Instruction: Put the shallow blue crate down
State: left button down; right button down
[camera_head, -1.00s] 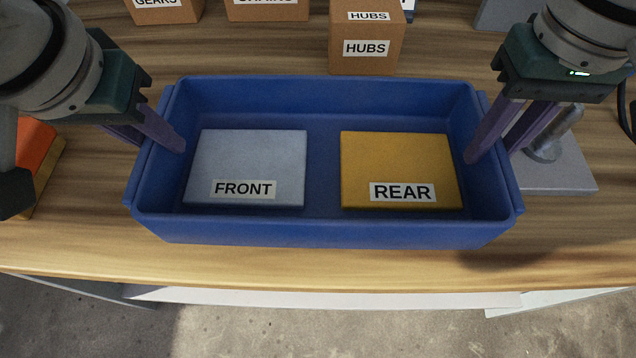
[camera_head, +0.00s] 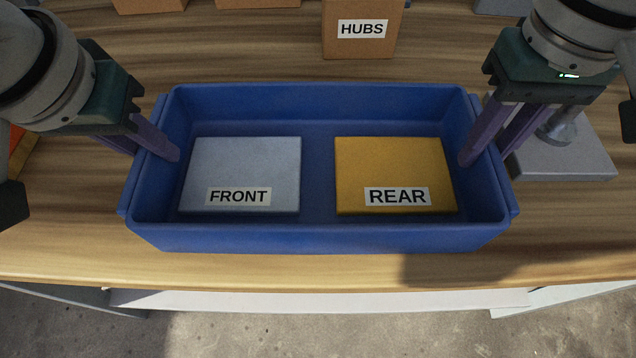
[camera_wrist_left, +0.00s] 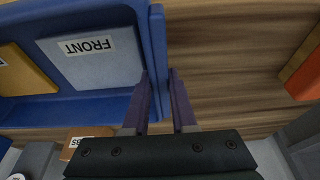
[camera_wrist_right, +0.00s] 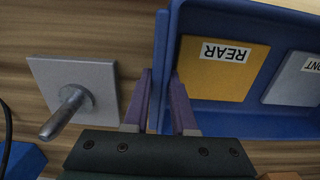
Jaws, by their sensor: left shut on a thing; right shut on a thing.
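The shallow blue crate (camera_head: 320,238) is level in the head view, over the front part of the wooden table. It holds a grey panel labelled FRONT (camera_head: 243,165) on the left and a yellow panel labelled REAR (camera_head: 395,165) on the right. My left gripper (camera_head: 168,150) is shut on the crate's left wall, one finger inside and one outside, also seen in the left wrist view (camera_wrist_left: 161,82). My right gripper (camera_head: 474,155) is shut on the right wall the same way, also in the right wrist view (camera_wrist_right: 161,82). The crate's underside is hidden; I cannot tell whether it touches the table.
A cardboard HUBS box (camera_head: 361,45) stands behind the crate. A grey plate with a metal post (camera_head: 570,160) lies close to the right wall. An orange block (camera_wrist_left: 302,72) is to the left. Bare wooden tabletop (camera_head: 300,268) shows before the front edge.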

pick_arm(q)
jog(key=c, duration=1.2)
grip_release()
jog(key=shift+f, duration=0.3)
pick_arm(e)
jog(key=c, duration=1.2)
grip_release()
jog(key=shift+f, duration=0.25)
pick_arm(q)
jog(key=o, duration=0.5)
jog(key=shift+r, duration=0.15)
pick_arm(e)
jog(key=o, duration=0.5)
jog(key=shift+w+r, duration=0.1)
jog(key=shift+r, duration=0.3)
pick_arm(q)
jog(key=v, duration=1.2)
pick_arm(e)
notch_tip(320, 180, up, 11)
jog(key=shift+r, duration=0.2)
